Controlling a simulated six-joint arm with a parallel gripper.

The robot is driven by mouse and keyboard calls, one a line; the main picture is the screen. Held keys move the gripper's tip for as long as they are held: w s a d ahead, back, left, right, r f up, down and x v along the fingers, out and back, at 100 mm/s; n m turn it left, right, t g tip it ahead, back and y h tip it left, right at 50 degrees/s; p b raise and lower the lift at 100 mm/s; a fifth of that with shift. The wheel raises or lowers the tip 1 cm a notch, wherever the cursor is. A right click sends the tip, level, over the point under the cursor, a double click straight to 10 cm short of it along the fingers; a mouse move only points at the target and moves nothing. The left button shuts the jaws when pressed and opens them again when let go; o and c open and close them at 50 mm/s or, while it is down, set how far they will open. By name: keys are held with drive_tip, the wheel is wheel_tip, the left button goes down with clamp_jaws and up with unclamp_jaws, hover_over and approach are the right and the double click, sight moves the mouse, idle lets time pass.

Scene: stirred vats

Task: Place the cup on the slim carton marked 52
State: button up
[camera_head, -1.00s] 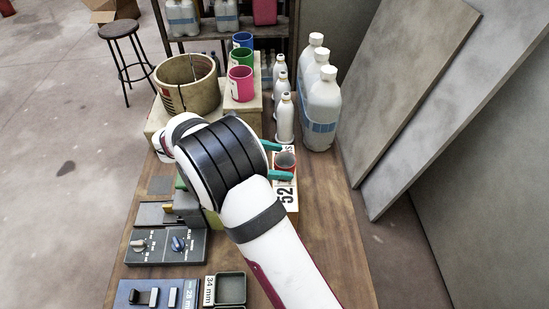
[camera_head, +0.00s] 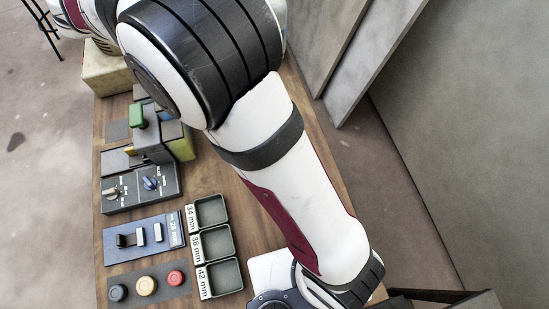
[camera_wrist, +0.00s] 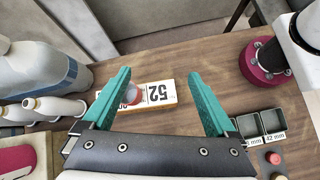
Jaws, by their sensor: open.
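In the wrist view the slim carton (camera_wrist: 160,92) marked 52 lies on the wooden table, its number facing up. The small red cup (camera_wrist: 128,94) with a grey inside appears to stand upright on the carton's left end. My gripper (camera_wrist: 160,76) has its two teal fingers spread wide and empty. The fingers are apart from the cup, and the left finger overlaps the carton's left end in the picture. In the head view my arm hides the gripper, cup and carton.
White bottles (camera_wrist: 50,107) and a large blue-labelled bottle (camera_wrist: 45,70) stand at the left in the wrist view. Size trays (camera_head: 222,243) and switch panels (camera_head: 142,238) line the table's left side in the head view. Grey boards (camera_head: 375,50) lean at the back right.

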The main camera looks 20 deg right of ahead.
drive_tip(key=s+d+m+g+y, duration=0.2)
drive_tip(key=s+d+m+y, duration=0.45)
drive_tip(key=s+m, duration=0.5)
drive_tip(key=s+a+f+m+t+y, duration=0.2)
drive_tip(key=s+f+m+y, duration=0.2)
drive_tip(key=s+m, duration=0.4)
drive_tip(key=s, duration=0.2)
drive_tip(key=shift+s+a+f, duration=0.2)
drive_tip(key=shift+s+f, duration=0.05)
drive_tip(key=shift+s, duration=0.05)
